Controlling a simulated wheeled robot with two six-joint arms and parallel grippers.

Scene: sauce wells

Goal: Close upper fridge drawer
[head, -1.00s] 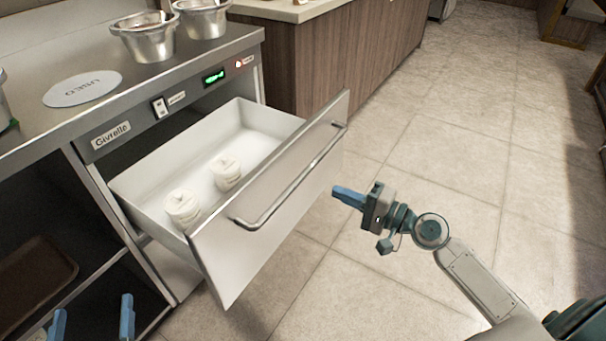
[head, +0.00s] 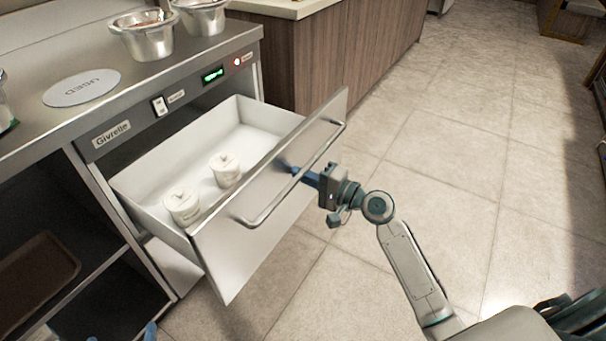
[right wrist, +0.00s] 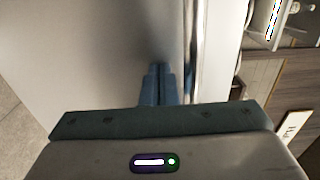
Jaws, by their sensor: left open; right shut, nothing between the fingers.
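The upper fridge drawer (head: 215,262) is pulled out under the steel counter, with its white bin showing. A long bar handle (head: 262,215) runs across its front panel. My right gripper (head: 293,170) is shut and empty, its blue fingertips at the drawer front near the handle's right part. In the right wrist view the shut fingers (right wrist: 159,75) point at the grey panel, with the handle bar (right wrist: 193,60) just to their right; whether they touch the panel I cannot tell. My left gripper (head: 125,334) is open at the bottom left, mostly cut off by the frame edge.
Two white lidded tubs (head: 183,205) stand in the drawer. A brown tray (head: 38,268) lies on the open shelf at left. The tiled floor (head: 450,180) at right is clear.

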